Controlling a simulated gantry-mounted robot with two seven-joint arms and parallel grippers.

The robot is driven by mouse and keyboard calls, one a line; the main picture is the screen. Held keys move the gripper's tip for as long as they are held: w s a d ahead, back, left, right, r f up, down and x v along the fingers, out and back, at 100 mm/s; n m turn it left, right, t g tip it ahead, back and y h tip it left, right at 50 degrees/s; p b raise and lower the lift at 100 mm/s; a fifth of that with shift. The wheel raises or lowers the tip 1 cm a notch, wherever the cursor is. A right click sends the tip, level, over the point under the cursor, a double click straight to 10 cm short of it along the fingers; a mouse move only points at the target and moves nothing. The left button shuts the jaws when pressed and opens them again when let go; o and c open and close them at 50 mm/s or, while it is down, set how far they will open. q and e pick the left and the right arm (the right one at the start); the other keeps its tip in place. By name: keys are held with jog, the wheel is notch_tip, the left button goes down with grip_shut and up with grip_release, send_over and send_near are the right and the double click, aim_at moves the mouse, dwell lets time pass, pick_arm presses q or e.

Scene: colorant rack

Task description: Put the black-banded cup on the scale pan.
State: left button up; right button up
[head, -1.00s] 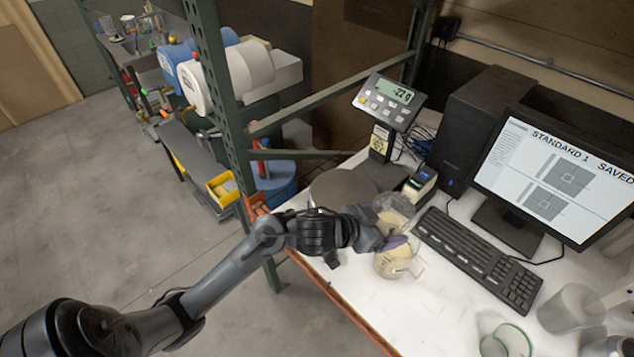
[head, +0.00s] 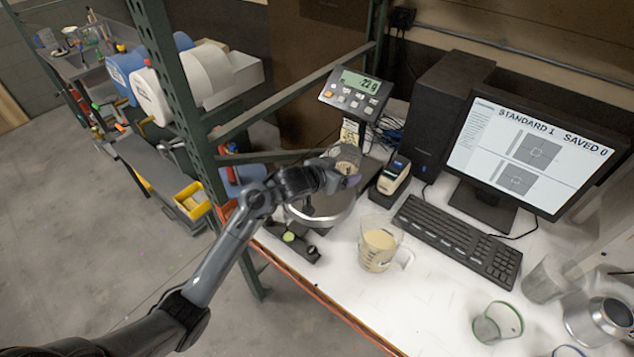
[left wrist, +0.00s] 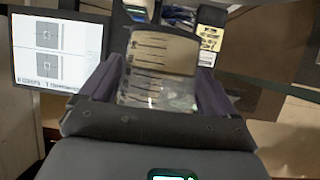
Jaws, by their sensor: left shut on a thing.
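My left gripper (head: 345,176) is shut on a clear cup (head: 347,155) with beige contents and holds it above the scale pan. In the left wrist view the cup (left wrist: 160,65) sits between both fingers and shows dark graduation marks; a black band is not clearly visible. The round metal scale pan (head: 330,218) lies below the gripper, partly hidden by my arm. The cup appears apart from the pan. The scale display (head: 358,88) stands on a post behind it. My right gripper is not in view.
A clear jug (head: 378,248) with beige contents stands right of the pan. A keyboard (head: 460,238), monitor (head: 535,150) and small dark device (head: 394,176) are behind. A green-rimmed cup (head: 497,322) and a metal can (head: 598,318) stand front right. A green rack post (head: 185,110) rises left.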

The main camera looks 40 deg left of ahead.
pick_arm(q)
jog(key=a+f, duration=0.1)
jog(key=a, duration=0.1)
jog(key=a+f, duration=0.2)
jog(key=a, duration=0.1)
jog(key=s+a+f, duration=0.1)
jog(key=a, duration=0.1)
jog(key=shift+a+f, duration=0.15)
jog(key=shift+f, duration=2)
jog(key=shift+f, duration=0.15)
jog(key=o, duration=0.8)
jog(key=shift+o, duration=0.2)
